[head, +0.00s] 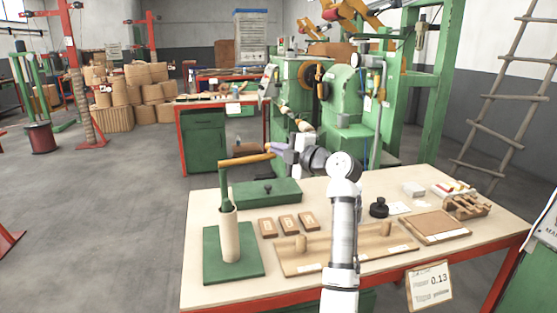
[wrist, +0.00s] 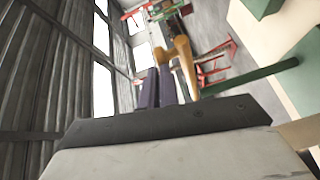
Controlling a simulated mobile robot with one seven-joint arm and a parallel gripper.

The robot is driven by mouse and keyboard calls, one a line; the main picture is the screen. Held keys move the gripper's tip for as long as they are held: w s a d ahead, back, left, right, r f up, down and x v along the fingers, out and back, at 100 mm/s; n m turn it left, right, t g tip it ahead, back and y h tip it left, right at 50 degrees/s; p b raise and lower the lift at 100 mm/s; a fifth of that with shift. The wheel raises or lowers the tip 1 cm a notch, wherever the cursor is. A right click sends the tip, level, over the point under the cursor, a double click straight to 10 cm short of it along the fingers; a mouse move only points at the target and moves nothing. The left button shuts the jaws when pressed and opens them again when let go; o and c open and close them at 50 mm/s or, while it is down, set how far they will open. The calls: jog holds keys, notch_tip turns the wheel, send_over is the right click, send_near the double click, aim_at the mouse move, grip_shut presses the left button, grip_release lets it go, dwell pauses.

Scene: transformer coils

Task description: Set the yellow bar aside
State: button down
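The yellow bar (head: 246,159) is raised above the left part of the workbench, roughly level. My gripper (head: 270,147) is at its right end, with its purple fingers close together on it. In the wrist view the yellow bar (wrist: 184,62) shows at the tips of the fingers (wrist: 160,70). The bar's left end is at the top of a green post (head: 224,190); I cannot tell if they touch. The post stands upright in a tan tube (head: 229,238) on a green base plate (head: 252,264).
The workbench (head: 200,295) also holds a flat green box (head: 267,191), several small brown blocks (head: 287,223), a long wooden tray (head: 292,264), a black knob (head: 379,208) and a wooden board (head: 435,227). A green machine (head: 345,110) stands behind. Floor to the left is open.

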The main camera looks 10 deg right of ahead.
jog(key=shift+w+r, duration=0.1)
jog(key=shift+w, duration=0.2)
jog(key=shift+w, duration=0.1)
dwell(0.3)
jog(key=shift+a, duration=0.1)
